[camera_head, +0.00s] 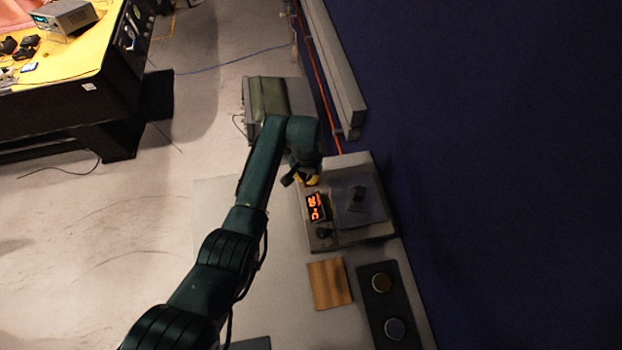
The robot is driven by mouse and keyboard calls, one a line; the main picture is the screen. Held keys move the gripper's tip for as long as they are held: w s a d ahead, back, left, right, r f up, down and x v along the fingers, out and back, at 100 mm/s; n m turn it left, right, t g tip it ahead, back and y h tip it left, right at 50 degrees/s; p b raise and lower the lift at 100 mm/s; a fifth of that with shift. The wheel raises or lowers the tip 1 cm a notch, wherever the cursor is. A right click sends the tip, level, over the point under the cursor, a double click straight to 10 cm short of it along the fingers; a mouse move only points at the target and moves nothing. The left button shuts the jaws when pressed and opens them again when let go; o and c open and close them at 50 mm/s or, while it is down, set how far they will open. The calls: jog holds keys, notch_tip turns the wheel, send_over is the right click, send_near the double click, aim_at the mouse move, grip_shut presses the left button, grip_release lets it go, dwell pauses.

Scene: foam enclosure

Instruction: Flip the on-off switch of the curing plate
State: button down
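The curing plate (318,244) is a grey box with a lit red-orange display (316,207) on its left side and a dark round knob (323,232) below the display. A darker square plate (372,212) on its top carries a small dark block (357,196). My gripper (299,181) is at the upper left corner of the curing plate, above the display. A small yellow patch (312,181) shows beside the fingers; I cannot tell what it belongs to. The on-off switch is not clearly visible. Whether the fingers touch anything is too small to tell.
A wooden square (330,284) and a dark tray (404,313) with two round pieces lie below the curing plate on the pale bench (292,318). A grey-green box (268,96) is behind my arm. A dark blue wall (500,150) bounds the right.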

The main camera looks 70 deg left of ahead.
jog(key=shift+f+b, duration=0.75)
jog(key=shift+f, duration=0.4)
dwell(0.4)
notch_tip(320, 180, up, 7)
jog(key=p, duration=0.7)
jog(key=shift+r, duration=0.1)
dwell(0.4)
